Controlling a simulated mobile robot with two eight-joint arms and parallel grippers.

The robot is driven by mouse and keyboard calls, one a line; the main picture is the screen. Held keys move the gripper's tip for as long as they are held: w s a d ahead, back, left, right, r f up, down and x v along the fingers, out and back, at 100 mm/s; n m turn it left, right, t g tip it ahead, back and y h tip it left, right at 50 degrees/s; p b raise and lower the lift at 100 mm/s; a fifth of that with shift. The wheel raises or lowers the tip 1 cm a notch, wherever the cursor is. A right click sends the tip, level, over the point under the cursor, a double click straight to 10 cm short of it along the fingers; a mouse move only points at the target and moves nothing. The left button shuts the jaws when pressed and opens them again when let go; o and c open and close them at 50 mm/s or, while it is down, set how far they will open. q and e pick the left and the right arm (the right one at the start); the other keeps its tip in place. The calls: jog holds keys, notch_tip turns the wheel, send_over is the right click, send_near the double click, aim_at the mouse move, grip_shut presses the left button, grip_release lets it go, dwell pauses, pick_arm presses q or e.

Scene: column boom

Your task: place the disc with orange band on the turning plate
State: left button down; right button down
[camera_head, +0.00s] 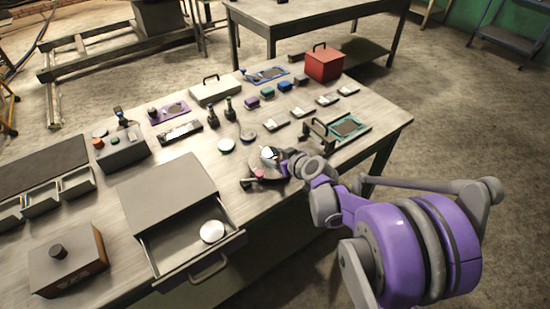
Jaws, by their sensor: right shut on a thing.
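My right gripper (268,159) reaches in from the right and is shut on a small pale thing, apparently a disc (267,152). The fingers hide most of it, and I cannot make out an orange band. The gripper is over a dark round plate (254,183) near the table's front edge, apparently the turning plate; a small pink part (260,175) shows on it. I cannot tell whether the held thing touches the plate. Other discs lie nearby: one with a green edge (227,145) and one with a purple edge (248,135). My left gripper is not in view.
An open drawer (178,252) with a white disc (212,231) juts out at the front left. Dark bottles (230,108), a teal-framed tray (346,127), a handled block (318,136) and a red box (324,64) stand farther back. Bare tabletop lies right of the drawer cabinet.

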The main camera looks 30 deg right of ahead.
jog(key=shift+f, duration=0.35)
jog(key=shift+f, duration=0.15)
grip_release()
